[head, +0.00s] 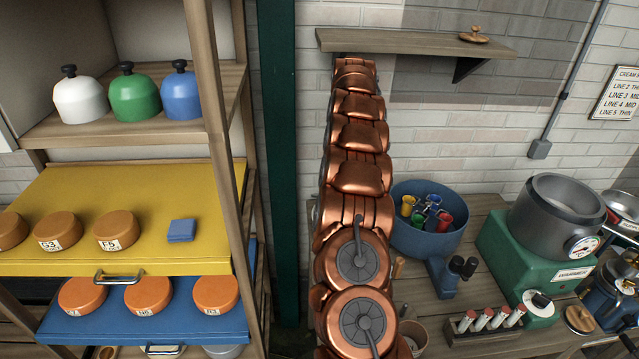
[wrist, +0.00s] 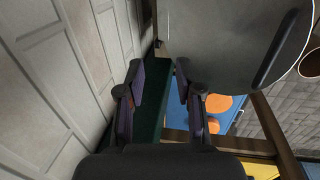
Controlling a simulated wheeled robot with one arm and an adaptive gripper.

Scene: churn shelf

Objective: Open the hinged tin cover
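I cannot pick out a hinged tin cover for certain in either view. A grey metal drum (head: 568,212) with a dial stands open-topped on a green base at the right of the head view. My gripper (wrist: 158,82) shows in the wrist view with its two dark fingers apart and nothing between them. It is beside a pale wall. In the head view my copper-coloured arm rises through the middle, and the gripper does not show.
White, green (head: 134,95) and blue domes stand on the left shelf. Orange rounds sit on a yellow drawer (head: 150,190) and a blue drawer (head: 180,322). A blue tub (head: 432,240) holds coloured cups on the bench. A small wall shelf (head: 420,43) is above.

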